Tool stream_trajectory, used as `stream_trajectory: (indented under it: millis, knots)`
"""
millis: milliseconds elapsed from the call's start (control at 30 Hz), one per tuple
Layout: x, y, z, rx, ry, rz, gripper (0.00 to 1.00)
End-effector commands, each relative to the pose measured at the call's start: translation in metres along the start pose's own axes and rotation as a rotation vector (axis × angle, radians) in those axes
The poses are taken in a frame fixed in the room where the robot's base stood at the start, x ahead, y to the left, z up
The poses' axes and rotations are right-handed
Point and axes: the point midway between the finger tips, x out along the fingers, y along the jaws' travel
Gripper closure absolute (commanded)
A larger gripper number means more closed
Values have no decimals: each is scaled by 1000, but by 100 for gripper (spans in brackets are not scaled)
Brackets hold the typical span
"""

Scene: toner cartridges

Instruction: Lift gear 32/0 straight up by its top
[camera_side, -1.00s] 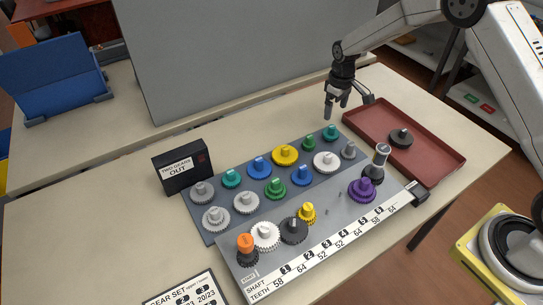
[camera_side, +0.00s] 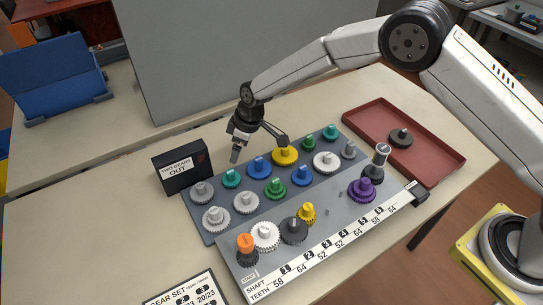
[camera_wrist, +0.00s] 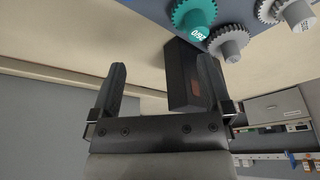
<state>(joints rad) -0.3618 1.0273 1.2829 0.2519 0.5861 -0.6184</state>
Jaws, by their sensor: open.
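Several gears with top hubs stand on the blue-grey board (camera_side: 262,203). I cannot read in the side view which one is 32/0. A teal gear (camera_side: 231,178), a blue gear (camera_side: 259,167) and a yellow gear (camera_side: 285,154) stand in its back row. My gripper (camera_side: 257,146) is open and empty, above the board's back edge near the blue and yellow gears. In the wrist view my gripper (camera_wrist: 161,75) has nothing between its fingers. That view shows a teal gear (camera_wrist: 194,14), whose label seems to read 26/0, and a grey gear (camera_wrist: 229,42) beside it.
A black box labelled "TWO GEARS OUT" (camera_side: 183,168) stands left of my gripper. The front shaft rack (camera_side: 335,212) holds several gears, including purple (camera_side: 362,189) and orange-topped (camera_side: 246,243) ones. A red tray (camera_side: 436,157) holds a dark gear. A grey panel (camera_side: 230,55) stands behind.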

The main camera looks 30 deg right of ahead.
Motion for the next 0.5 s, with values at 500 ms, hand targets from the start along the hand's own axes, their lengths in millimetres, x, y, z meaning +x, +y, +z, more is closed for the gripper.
stream_trajectory:
  millis: [500]
  knots:
    - [22,-101,-50,-184,99,-43,0]
